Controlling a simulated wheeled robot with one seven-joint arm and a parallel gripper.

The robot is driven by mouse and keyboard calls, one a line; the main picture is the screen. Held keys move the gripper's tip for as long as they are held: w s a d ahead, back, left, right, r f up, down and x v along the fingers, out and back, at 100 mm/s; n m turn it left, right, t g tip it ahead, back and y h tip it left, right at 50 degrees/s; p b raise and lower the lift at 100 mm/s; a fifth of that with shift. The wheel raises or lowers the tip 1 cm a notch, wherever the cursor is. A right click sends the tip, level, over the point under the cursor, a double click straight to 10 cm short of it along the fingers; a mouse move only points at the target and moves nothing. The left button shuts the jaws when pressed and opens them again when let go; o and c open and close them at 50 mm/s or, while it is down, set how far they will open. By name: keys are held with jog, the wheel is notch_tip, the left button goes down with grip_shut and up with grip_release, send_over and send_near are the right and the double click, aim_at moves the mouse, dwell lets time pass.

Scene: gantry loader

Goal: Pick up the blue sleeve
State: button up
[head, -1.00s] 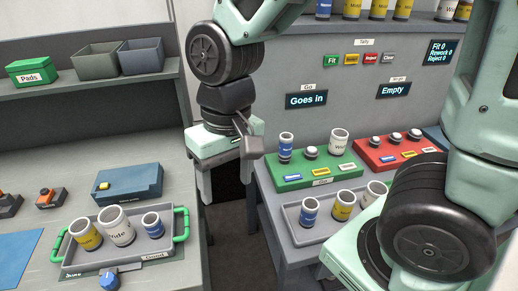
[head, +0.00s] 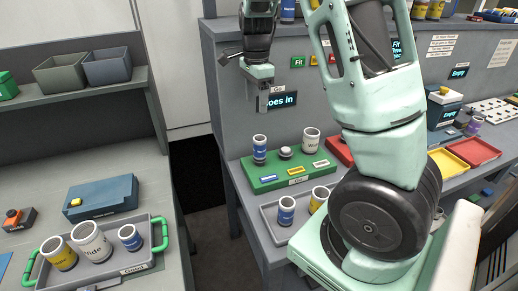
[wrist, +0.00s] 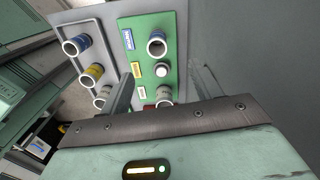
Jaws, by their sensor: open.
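Three blue sleeves show in the head view. One (head: 259,149) stands upright at the left end of the green board (head: 265,187); it also shows in the wrist view (wrist: 157,47). Another (head: 286,211) stands in the grey tray (head: 275,232) in front of that board, also in the wrist view (wrist: 79,44). The third (head: 130,237) is in the green-handled tray (head: 125,268) on the left bench. My gripper (head: 262,104) is open and empty, pointing down above the green board's left end. In the wrist view its fingers (wrist: 167,70) are apart, with the board below.
A yellow sleeve (head: 319,199) is beside the blue one in the grey tray. The grey panel with the "Goes in" display (head: 282,100) rises close behind my gripper. My arm hides part of the right bench.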

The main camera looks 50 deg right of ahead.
jog(key=p, duration=0.1)
send_near(260, 148)
jog(key=f, duration=0.2)
jog(key=w+d+f, duration=0.1)
jog(key=f, duration=0.1)
jog(key=w+f, duration=0.1)
jog(key=f, duration=0.1)
jog(key=shift+w+d+f, duration=0.15)
jog(key=shift+d, duration=0.1)
jog(key=shift+s+f+p, duration=0.2)
jog(key=shift+f+p, duration=0.25)
jog(key=shift+f, duration=0.9)
jog(key=shift+s+f+p, duration=0.2)
jog(key=shift+f+p, duration=0.2)
jog(key=shift+f, duration=0.9)
jog(key=c, duration=1.2)
notch_tip(260, 148, up, 10)
jog(key=shift+r+b, duration=0.1)
jog(key=shift+b, duration=0.5)
jog(key=shift+c, duration=0.2)
jog(key=shift+r+p, duration=2.2)
jog(key=shift+p, duration=0.05)
